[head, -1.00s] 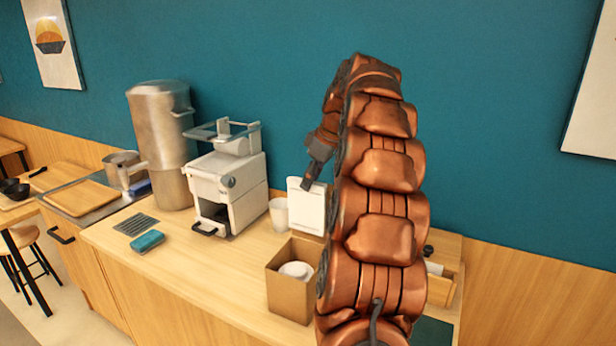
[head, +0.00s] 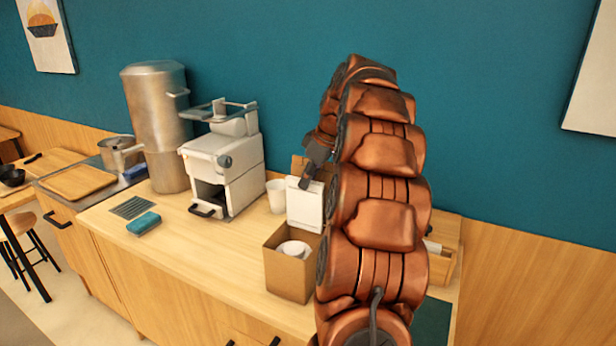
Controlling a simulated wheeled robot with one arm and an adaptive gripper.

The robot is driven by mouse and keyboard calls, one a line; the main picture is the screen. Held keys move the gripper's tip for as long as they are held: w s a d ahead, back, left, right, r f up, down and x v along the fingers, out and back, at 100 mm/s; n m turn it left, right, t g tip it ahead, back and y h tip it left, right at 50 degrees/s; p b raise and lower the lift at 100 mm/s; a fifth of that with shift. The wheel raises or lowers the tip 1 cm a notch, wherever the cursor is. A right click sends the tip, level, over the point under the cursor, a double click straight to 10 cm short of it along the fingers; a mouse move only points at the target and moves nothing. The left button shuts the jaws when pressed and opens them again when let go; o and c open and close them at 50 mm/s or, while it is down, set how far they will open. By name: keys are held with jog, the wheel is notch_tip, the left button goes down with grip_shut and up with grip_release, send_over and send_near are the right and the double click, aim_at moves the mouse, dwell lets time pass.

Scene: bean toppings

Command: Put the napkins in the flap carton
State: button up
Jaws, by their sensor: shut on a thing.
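My gripper (head: 308,178) is shut on the top edge of a flat white pack, which I take for the napkins (head: 304,205). The pack hangs upright, above and behind the brown cardboard carton (head: 288,278). The carton stands open on the counter, left of my arm, with white round pieces (head: 293,248) inside. I take it for the flap carton. My arm hides its right side. Whether the pack touches anything below cannot be told.
A white cup (head: 276,196) stands left of the pack, and a white machine (head: 225,165) stands further left. A brown piece (head: 299,166) shows behind my gripper. A teal pack (head: 143,223) lies on the counter (head: 190,255), whose front left is clear.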

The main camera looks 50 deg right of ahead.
aim_at(308, 229)
jog(key=shift+f+b, duration=4.15)
jog(key=shift+f, duration=2)
jog(key=o, duration=0.8)
jog(key=shift+r, duration=0.1)
jog(key=shift+r+p, duration=2.05)
jog(key=shift+r, duration=3.9)
